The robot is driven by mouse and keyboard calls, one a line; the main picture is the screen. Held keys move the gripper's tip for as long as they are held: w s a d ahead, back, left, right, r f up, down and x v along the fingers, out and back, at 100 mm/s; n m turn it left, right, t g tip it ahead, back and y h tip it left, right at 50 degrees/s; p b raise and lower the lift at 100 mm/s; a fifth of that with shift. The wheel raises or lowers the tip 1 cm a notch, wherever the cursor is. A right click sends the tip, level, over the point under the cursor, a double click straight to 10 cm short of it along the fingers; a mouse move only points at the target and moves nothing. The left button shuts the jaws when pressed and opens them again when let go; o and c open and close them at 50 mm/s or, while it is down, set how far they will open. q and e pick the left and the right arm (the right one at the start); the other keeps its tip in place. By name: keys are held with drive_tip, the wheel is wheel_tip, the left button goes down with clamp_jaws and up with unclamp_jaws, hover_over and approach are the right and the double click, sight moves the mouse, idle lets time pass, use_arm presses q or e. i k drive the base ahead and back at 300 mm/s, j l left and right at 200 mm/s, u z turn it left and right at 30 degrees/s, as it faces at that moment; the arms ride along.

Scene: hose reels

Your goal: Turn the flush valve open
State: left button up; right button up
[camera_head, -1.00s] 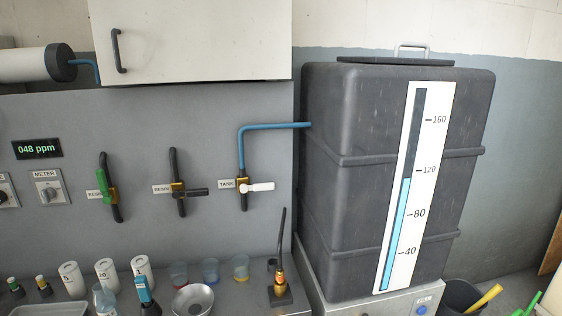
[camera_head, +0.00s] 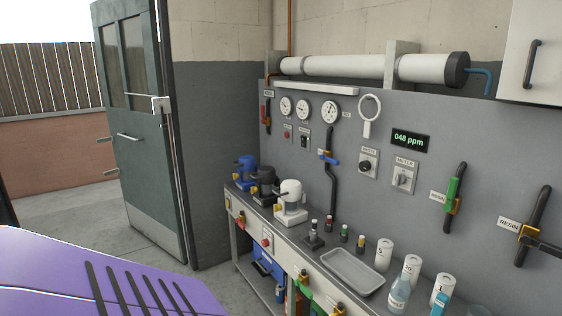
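Several valves sit on the grey wall panel. One has a red handle (camera_head: 267,112) at the panel's far left, and one has a blue handle (camera_head: 330,158) set across a dark vertical pipe. A green-handled valve (camera_head: 453,194) has its handle along its pipe. A dark-handled valve (camera_head: 540,244) at the right edge has its handle across its pipe, beside a label reading RESIN. The labels by the red and blue handles are too small to read, so I cannot tell which one is the flush valve. Neither of my grippers is in view.
A bench (camera_head: 322,273) below the panel holds pump-like units, a grey tray (camera_head: 352,271), white canisters and small bottles. The panel carries gauges, switches and a 048 ppm display (camera_head: 410,140). A green door (camera_head: 143,135) stands open at left, with clear floor near it.

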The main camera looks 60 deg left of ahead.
sight(322, 157)
drive_tip(key=u, duration=1.5)
drive_tip(key=i+j+z, duration=0.2)
drive_tip(key=i+j, duration=0.2)
drive_tip(key=i+j+z, duration=0.2)
drive_tip(key=i+j, duration=0.2)
drive_tip(key=j, duration=0.25)
